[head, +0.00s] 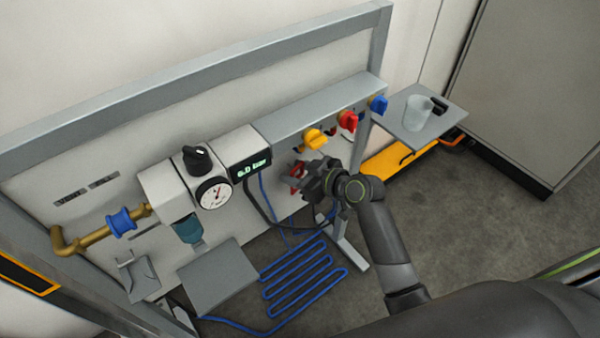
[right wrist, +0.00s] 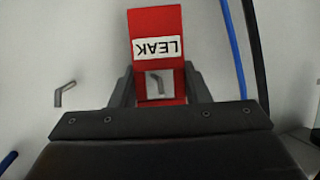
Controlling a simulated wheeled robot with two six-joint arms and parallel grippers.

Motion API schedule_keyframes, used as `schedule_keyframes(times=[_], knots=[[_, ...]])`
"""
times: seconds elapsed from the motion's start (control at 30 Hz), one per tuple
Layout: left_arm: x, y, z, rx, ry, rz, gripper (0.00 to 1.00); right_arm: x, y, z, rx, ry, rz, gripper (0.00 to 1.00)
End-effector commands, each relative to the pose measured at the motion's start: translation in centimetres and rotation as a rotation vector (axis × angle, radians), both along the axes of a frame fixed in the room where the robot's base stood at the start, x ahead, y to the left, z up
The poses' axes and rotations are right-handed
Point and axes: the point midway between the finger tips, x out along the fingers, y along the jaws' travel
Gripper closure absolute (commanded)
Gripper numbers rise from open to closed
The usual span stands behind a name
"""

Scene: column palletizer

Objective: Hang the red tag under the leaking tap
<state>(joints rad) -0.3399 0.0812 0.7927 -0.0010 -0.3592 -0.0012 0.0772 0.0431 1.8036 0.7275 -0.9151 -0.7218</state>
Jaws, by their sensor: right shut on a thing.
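The red tag (right wrist: 155,18) is held between the fingers of my right gripper (right wrist: 158,92). Its white label reads LEAK, upside down in the right wrist view. Below the label, a grey hook (right wrist: 157,85) shows through the tag's opening; I cannot tell whether it passes through or lies behind. A second hook (right wrist: 65,92) is bare at the left. In the head view the tag (head: 296,176) is partly hidden by the right gripper (head: 309,180), below the yellow tap (head: 313,138). A red tap (head: 347,121) and blue tap (head: 378,105) are farther right. Which one leaks is unclear.
A gauge (head: 214,193) and a lit display (head: 251,168) are left of the gripper. A blue coiled hose (head: 300,278) lies below. A clear cup (head: 418,112) stands on a grey shelf (head: 402,127) at the right.

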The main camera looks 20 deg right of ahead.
Motion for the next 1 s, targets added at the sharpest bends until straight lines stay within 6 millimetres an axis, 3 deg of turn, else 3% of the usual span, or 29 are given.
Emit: schedule_keyframes(times=[0.37,0.4,0.53,1.0], knots=[[-0.17,0.02,-0.18,0.0,0.002,0.0,0.71,0.29,0.23,-0.46,0.003,0.008,-0.001,0.82],[-0.17,0.02,-0.18,0.0,0.002,0.0,0.71,0.29,0.23,-0.46,0.003,0.008,-0.001,0.55],[-0.16,0.02,-0.18,0.0,0.002,0.0,0.71,0.29,0.23,-0.45,0.003,0.008,-0.001,0.38],[-0.02,0.36,-0.06,0.004,0.0,-0.001,0.71,0.4,0.13,-0.32,0.001,0.005,-0.004,0.35]])
